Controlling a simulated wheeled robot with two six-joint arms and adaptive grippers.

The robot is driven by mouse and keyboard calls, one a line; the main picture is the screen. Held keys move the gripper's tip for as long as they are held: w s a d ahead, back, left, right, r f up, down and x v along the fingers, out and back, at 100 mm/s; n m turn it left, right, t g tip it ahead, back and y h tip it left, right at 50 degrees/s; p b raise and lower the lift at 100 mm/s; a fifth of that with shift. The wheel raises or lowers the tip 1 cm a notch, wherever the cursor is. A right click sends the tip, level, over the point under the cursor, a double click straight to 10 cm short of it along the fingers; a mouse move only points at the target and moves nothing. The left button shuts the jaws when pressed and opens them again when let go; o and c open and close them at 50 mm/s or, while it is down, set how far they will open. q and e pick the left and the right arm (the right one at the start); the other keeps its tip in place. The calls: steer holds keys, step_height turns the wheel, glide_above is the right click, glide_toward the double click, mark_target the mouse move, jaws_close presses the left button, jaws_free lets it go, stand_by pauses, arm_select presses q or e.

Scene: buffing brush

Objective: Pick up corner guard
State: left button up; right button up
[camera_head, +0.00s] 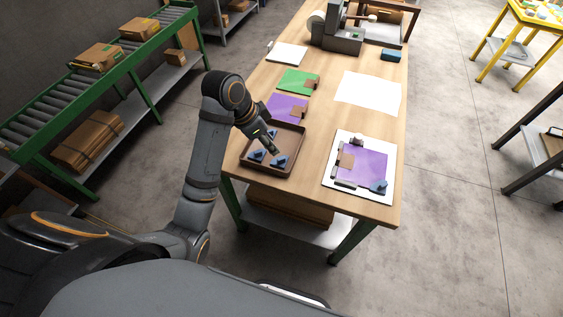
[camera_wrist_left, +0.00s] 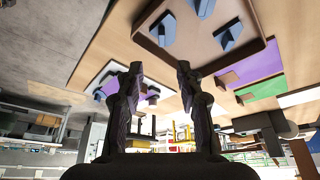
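Several blue corner guards lie in a brown tray (camera_head: 246,165) on the workbench. One corner guard (camera_head: 256,156) is at the tray's left and another (camera_head: 280,162) nearer its front edge. My left gripper (camera_head: 273,149) is above the tray, partly hiding its contents. In the left wrist view the left gripper (camera_wrist_left: 160,68) has its two fingers apart with nothing between them. That view shows a corner guard (camera_wrist_left: 164,29) and another (camera_wrist_left: 228,38) in the tray, both apart from the fingers. Another blue corner guard (camera_head: 378,187) sits on a purple sheet at the right. My right gripper is not in view.
The purple sheet (camera_head: 366,166) lies on a white board (camera_head: 329,178) with brown pieces. Purple (camera_head: 285,108) and green (camera_head: 296,80) sheets and a white sheet (camera_head: 368,92) lie farther back. A grey machine (camera_head: 340,38) stands at the far end. Bare wood separates tray and board.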

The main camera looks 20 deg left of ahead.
arm_select(q)
steer(key=b, duration=0.3)
glide_above(281, 158)
steer(key=s+a, duration=0.1)
steer(key=s, duration=0.1)
step_height(281, 158, down, 4)
steer(key=shift+w+a+f, duration=0.15)
steer(key=shift+f, duration=0.1)
steer(key=shift+w, duration=0.1)
steer(key=x, duration=0.5)
steer(key=shift+a+f, duration=0.2)
jaws_close()
